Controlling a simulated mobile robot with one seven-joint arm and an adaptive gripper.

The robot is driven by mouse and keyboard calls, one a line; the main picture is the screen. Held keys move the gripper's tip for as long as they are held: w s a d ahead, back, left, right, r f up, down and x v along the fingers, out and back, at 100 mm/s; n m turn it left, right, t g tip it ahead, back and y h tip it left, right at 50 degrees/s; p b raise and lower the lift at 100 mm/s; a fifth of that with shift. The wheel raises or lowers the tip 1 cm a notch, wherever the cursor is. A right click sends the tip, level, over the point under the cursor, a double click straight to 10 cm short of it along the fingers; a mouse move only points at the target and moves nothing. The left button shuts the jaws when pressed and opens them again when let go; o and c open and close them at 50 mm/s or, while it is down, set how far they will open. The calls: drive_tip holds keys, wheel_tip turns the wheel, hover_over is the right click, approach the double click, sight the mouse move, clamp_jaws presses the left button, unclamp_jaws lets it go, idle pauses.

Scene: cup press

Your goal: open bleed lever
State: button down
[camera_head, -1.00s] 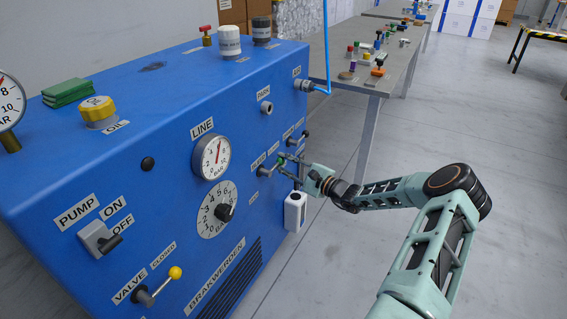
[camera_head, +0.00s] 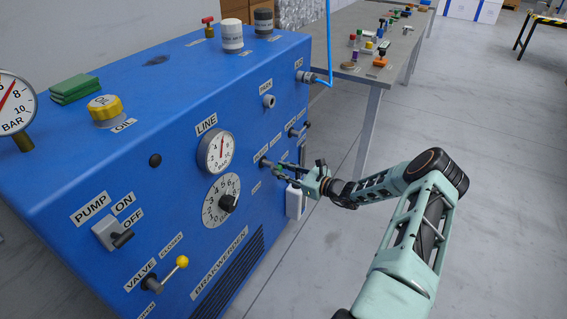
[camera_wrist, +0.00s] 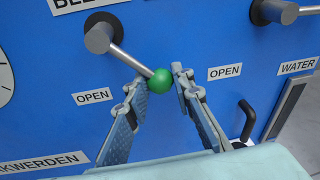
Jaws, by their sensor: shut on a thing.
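The bleed lever (camera_wrist: 131,60) is a grey rod with a green ball knob (camera_wrist: 160,81), set in a grey hub on the blue panel. In the wrist view the rod slants down and right from the hub. It points between two OPEN labels, nearer the left one (camera_wrist: 94,96). My gripper (camera_wrist: 158,79) is shut on the green knob, one finger on each side near the tips. In the head view my gripper (camera_head: 281,170) reaches the panel from the right, and the lever hub (camera_head: 265,162) shows just left of it. The fingers partly hide the knob there.
A second lever (camera_head: 299,129) with a dark knob sits up and right on the panel. The LINE gauge (camera_head: 216,152) and a round dial (camera_head: 221,200) lie left. A workbench (camera_head: 372,70) stands behind; the floor at right is clear.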

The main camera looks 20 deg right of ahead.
drive_tip(key=shift+s+a+f+m+g+y, duration=0.2)
drive_tip(key=shift+s+a+f+m, duration=0.1)
drive_tip(key=shift+m, duration=0.25)
drive_tip(key=shift+s+a+f+m+g+y, duration=0.1)
drive_tip(key=shift+s+a+f+m+g, duration=0.15)
drive_tip(key=shift+m, duration=0.3)
drive_tip(key=shift+s+a+f+m+g+p, duration=0.2)
drive_tip(key=shift+s+a+m+p, duration=0.25)
drive_tip(key=shift+m, duration=0.45)
drive_tip(key=shift+s+a+f+m+g+p, duration=0.15)
drive_tip(key=shift+s+a+m, duration=0.1)
drive_tip(key=shift+a+m, duration=0.5)
drive_tip(key=shift+d+y, duration=0.2)
drive_tip(key=shift+y, duration=0.2)
drive_tip(key=c, duration=1.7)
unclamp_jaws()
drive_tip(key=shift+o, duration=0.2)
drive_tip(key=shift+s, duration=0.1)
drive_tip(key=v, duration=1.2)
drive_tip(key=shift+a+r, duration=0.1)
drive_tip(key=shift+a, duration=0.05)
